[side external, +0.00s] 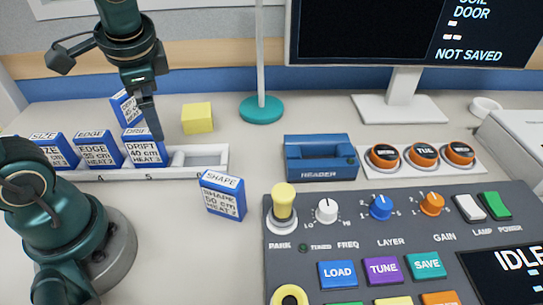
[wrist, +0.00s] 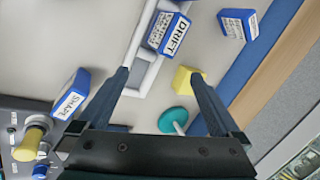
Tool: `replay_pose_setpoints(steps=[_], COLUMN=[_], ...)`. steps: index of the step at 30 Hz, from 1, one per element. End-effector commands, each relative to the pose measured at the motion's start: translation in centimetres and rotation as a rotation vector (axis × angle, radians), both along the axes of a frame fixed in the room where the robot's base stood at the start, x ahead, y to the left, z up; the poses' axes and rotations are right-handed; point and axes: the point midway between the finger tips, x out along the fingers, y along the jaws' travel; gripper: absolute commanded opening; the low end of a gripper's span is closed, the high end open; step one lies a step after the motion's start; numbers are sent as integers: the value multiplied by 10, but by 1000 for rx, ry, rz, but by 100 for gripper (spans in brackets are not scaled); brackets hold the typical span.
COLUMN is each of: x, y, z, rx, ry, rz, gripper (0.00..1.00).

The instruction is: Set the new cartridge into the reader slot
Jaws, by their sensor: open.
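The blue reader (side external: 320,157) stands on the desk right of centre; its slot looks empty. Blue cartridges with white labels stand about: SIZE (side external: 50,152), EDGE (side external: 97,151) and DRIFT (side external: 144,150) in the white rack, SHAPE (side external: 223,199) on the desk in front of the rack, and another (side external: 124,106) behind DRIFT. The pictures do not mark which one is new. My gripper (side external: 152,132) is open and empty, above the rack near DRIFT. In the wrist view, DRIFT (wrist: 168,34) lies beyond my open fingers (wrist: 161,85), and SHAPE (wrist: 72,93) is at left.
A yellow block (side external: 197,118) and a teal-based stand (side external: 262,110) are behind the rack. Orange-topped round items (side external: 425,156) sit on a tray right of the reader. The control panel (side external: 400,240) fills the front right. Desk between rack and reader is clear.

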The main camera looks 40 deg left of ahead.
Motion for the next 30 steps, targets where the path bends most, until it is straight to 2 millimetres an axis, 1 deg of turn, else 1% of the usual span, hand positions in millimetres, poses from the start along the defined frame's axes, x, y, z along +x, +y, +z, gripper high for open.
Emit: replay_pose_setpoints(steps=[1, 3, 6, 9, 12, 13, 14, 15, 30], x=[-7, -15, -25, -32, -36, -37, -38, -38, -38], y=[-14, -32, -54, -71, -81, -83, -84, -86, -87], z=[4, 7, 9, 11, 11, 12, 12, 12, 12], rx=[-57, -143, -259, -356, -421, -435, -444, -455, -457], ry=[-75, -165, -273, -353, -401, -410, -418, -424, -424], rz=[37, 92, 165, 226, 266, 275, 279, 286, 276], gripper=[100, 100, 100, 100, 100, 96, 85, 79, 79])
